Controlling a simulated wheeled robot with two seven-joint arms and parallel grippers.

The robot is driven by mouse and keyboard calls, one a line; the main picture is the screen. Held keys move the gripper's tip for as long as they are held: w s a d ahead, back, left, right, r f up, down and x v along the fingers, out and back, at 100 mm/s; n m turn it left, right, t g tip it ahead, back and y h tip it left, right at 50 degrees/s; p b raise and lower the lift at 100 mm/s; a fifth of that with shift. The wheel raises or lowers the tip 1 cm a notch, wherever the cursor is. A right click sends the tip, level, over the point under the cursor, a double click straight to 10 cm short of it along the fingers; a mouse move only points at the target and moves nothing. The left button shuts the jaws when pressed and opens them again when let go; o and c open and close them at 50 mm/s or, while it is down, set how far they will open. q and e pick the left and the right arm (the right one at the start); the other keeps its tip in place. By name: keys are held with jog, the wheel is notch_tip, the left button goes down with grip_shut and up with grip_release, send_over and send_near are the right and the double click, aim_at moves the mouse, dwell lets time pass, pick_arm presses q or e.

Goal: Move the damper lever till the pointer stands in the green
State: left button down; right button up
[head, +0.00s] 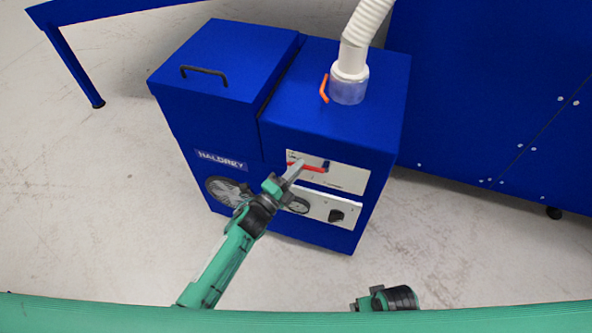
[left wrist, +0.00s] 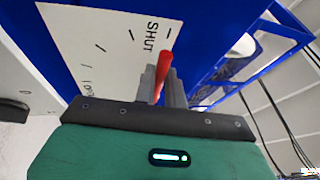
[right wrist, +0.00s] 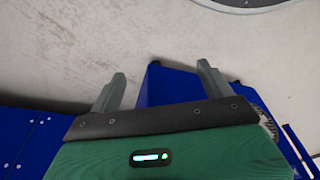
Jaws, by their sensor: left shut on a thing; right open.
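The damper lever is a red bar (head: 312,168) on a white scale panel (head: 347,179) on the front of the blue unit. My left gripper (head: 295,171) is shut on it. In the left wrist view the red lever (left wrist: 166,66) stands between the fingers (left wrist: 162,84), near the word SHUT on the scale (left wrist: 97,45). A round gauge (head: 299,206) sits on the lower panel, partly behind my left gripper; its pointer and any green zone are too small to tell. My right gripper (right wrist: 160,76) is open and empty, low in front of the unit.
An orange handle (head: 324,88) stands beside the clear collar of a white hose (head: 368,22) on top. A black knob (head: 336,215) is right of the gauge. A large blue cabinet (head: 490,90) stands right; floor in front is clear.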

pick_arm(q)
jog(key=f+n+t+b, duration=0.1)
jog(key=n, duration=0.1)
jog(key=f+n+t+b, duration=0.1)
jog(key=n+b, duration=0.1)
jog(key=d+f+n+y+b, duration=0.1)
jog(key=n+b, duration=0.1)
jog(key=shift+s+f+t, duration=0.25)
jog(key=shift+t, duration=0.15)
jog(key=shift+d+f+n+t+y+b, duration=0.15)
jog(key=shift+n+t+y+b, duration=0.25)
jog(key=shift+n, duration=0.4)
pick_arm(e)
notch_tip(320, 180, up, 14)
jog(key=t, duration=0.2)
jog(key=shift+s+d+f, duration=0.2)
jog(key=shift+s+d, duration=0.05)
jog(key=shift+s, duration=0.05)
pick_arm(q)
jog(key=c, duration=1.5)
grip_release()
jog(key=shift+o, duration=0.2)
jog(key=v, duration=1.3)
jog(key=shift+s+a, duration=0.25)
jog(key=shift+s, duration=0.05)
pick_arm(e)
jog(key=shift+r, duration=0.1)
